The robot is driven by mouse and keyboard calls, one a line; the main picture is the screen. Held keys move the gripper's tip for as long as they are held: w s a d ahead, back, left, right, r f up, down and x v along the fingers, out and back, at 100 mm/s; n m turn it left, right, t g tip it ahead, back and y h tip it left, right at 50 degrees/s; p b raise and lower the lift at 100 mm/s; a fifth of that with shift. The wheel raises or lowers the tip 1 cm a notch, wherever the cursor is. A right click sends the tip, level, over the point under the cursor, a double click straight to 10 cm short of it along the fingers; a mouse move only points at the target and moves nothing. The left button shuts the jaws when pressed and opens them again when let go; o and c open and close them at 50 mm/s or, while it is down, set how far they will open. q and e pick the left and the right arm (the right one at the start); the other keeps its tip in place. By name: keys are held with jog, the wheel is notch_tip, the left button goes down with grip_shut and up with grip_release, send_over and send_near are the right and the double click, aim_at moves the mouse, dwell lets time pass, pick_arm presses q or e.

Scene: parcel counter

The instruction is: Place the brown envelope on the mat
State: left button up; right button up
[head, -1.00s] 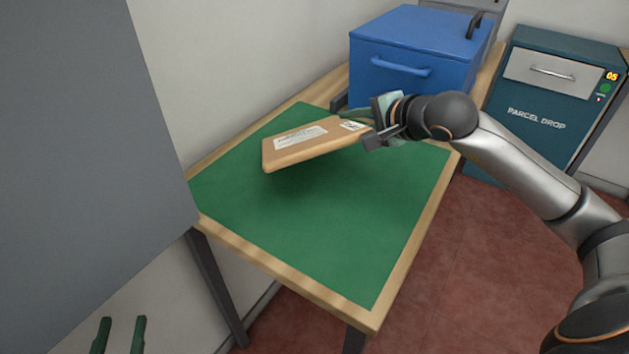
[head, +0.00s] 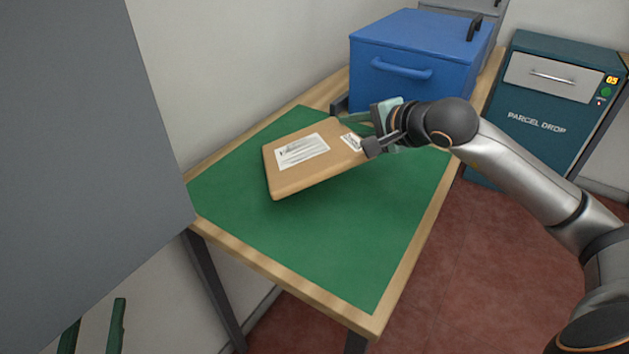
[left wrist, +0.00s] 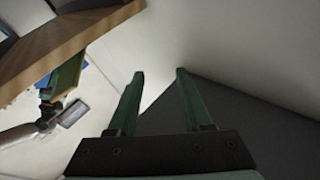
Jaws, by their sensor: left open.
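The brown envelope (head: 300,175) has white labels on its face. It is tilted over the green mat (head: 340,245), with its near edge lower; I cannot tell whether that edge touches the mat. My right gripper (head: 370,138) is shut on the envelope's right end, near the small label. My left gripper (head: 93,335) shows at the lower left of the head view, away from the table. It is open and empty, its two fingers apart in the left wrist view (left wrist: 160,75).
The mat lies on a wooden table (head: 270,258). A blue box (head: 400,65) with a handle stands at the table's back. A teal parcel drop cabinet (head: 545,100) stands at the right. A grey panel (head: 85,150) blocks the left. The front of the mat is clear.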

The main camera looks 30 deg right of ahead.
jog(key=shift+o, duration=0.8)
jog(key=shift+s, duration=0.15)
jog(key=shift+b+v, duration=0.8)
jog(key=shift+v, duration=0.45)
pick_arm(q)
jog(key=s+d+r+m+t+h+b, duration=0.1)
jog(key=s+r+m+t+h+b, duration=0.1)
jog(key=s+r+m+h+b, duration=0.3)
notch_tip(320, 180, up, 2)
jog(key=s+h, duration=0.1)
jog(key=h, duration=0.2)
jog(key=shift+s+d+m+h+b, duration=0.3)
jog(key=shift+d+m+b, duration=0.1)
pick_arm(e)
jog(key=v, duration=0.5)
jog(key=shift+s+r, duration=0.1)
jog(key=shift+r, duration=0.05)
pick_arm(q)
jog(key=shift+r, duration=0.1)
